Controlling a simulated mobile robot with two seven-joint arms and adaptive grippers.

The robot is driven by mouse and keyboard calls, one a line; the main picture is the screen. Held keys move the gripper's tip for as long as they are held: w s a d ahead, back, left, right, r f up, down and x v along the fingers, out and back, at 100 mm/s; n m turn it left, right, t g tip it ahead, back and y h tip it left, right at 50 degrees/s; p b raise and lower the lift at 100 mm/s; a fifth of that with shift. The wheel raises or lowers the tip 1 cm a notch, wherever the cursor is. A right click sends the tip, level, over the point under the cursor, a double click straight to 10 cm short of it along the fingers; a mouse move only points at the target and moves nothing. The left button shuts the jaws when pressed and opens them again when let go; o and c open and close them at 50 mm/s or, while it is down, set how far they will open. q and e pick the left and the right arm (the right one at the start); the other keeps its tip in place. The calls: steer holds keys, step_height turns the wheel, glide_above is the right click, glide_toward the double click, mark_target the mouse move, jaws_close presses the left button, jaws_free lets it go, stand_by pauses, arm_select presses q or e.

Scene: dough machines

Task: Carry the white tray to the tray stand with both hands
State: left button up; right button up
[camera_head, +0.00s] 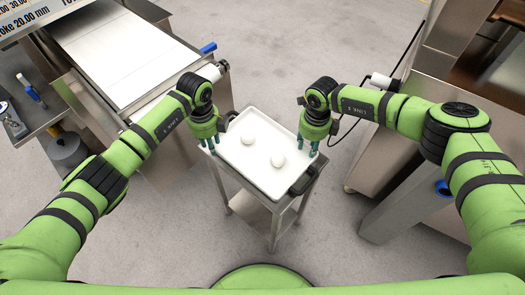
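The white tray (256,165) lies on a small metal stand (276,222) in the middle of the head view. My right gripper (307,147) is at the tray's right side, also with fingertips apart. Neither seems to grip the tray; exact contact is hard to tell.
A machine with a white belt (125,55) stands at the upper left. A steel machine (395,150) stands at the right, with a dark cable beside it. A side table with tools (32,105) is at the far left. Grey floor (300,50) is clear behind the stand.

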arm_select(q)
step_height(320, 180, up, 10)
arm_select(e)
step_height(320, 180, up, 12)
stand_by(0.6)
arm_select(q)
steer(key=shift+r, duration=0.15)
